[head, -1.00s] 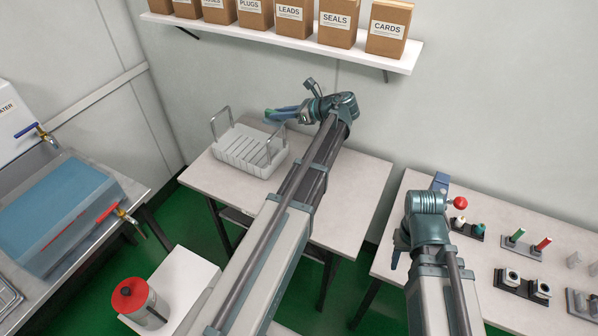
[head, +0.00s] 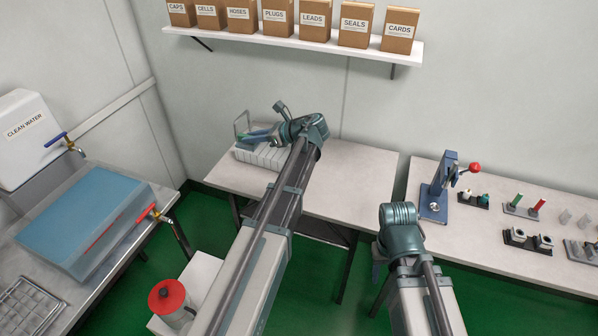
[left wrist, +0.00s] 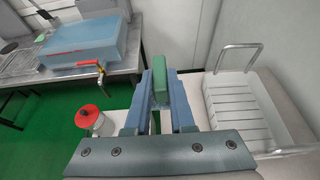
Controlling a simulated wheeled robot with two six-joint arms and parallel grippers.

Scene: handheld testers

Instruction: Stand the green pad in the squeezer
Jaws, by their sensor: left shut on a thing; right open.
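A green pad (left wrist: 165,83) stands upright between the blue fingers of my left gripper (left wrist: 163,102), which is shut on it.
A pale table (head: 355,185) bears the tray; its right part is clear. On the right table stand a blue lever press (head: 436,195) with a red knob and several small holders. A red-topped canister (head: 168,299) is at lower left. A shelf (head: 300,43) with boxes is above.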

